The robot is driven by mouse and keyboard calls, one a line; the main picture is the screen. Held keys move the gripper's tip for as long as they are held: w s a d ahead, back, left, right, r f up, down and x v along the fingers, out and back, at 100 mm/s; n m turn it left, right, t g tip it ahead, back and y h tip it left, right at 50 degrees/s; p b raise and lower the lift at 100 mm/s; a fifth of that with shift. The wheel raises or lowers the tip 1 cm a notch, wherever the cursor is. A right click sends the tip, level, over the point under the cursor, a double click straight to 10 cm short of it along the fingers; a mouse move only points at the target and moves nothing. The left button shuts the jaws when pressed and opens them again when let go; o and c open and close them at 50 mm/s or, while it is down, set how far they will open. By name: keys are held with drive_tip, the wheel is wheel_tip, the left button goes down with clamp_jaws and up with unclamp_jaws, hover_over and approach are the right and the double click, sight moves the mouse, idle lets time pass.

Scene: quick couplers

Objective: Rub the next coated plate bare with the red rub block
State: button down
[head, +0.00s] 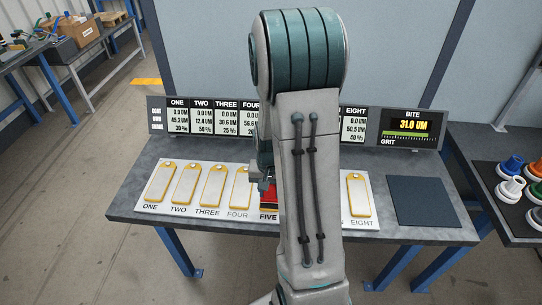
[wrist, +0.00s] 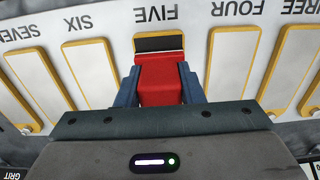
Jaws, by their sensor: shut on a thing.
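The red rub block (wrist: 160,72) is held between the two blue fingers of my gripper (wrist: 160,88) in the wrist view. It lies over the plate labelled FIVE (wrist: 158,43), hiding most of it; a dark strip and a yellow edge show beyond the block. I cannot tell whether the block touches the plate. In the head view the red block (head: 268,196) is partly hidden by my arm. Pale plates with yellow edges lie in a row, including ONE (head: 160,183), FOUR (head: 240,188) and EIGHT (head: 359,196). My arm hides SIX and SEVEN there; SIX (wrist: 91,72) shows pale in the wrist view.
A reading panel (head: 190,117) stands behind the plates, partly hidden by my arm. The bite display (head: 410,125) reads 31.0 UM. A dark square pad (head: 420,201) lies at the right of the bench. Coloured couplers (head: 515,180) stand on the right-hand table.

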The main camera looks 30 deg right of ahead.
drive_tip(key=r, duration=0.1)
drive_tip(key=r+p, duration=0.1)
drive_tip(key=shift+s+r, duration=0.3)
drive_tip(key=shift+r, duration=0.1)
drive_tip(key=r+p, duration=0.3)
drive_tip(key=shift+w+a, duration=0.1)
drive_tip(key=shift+a, duration=0.1)
drive_tip(key=shift+r+p, duration=0.65)
drive_tip(key=shift+r, duration=0.5)
drive_tip(key=shift+d, duration=0.1)
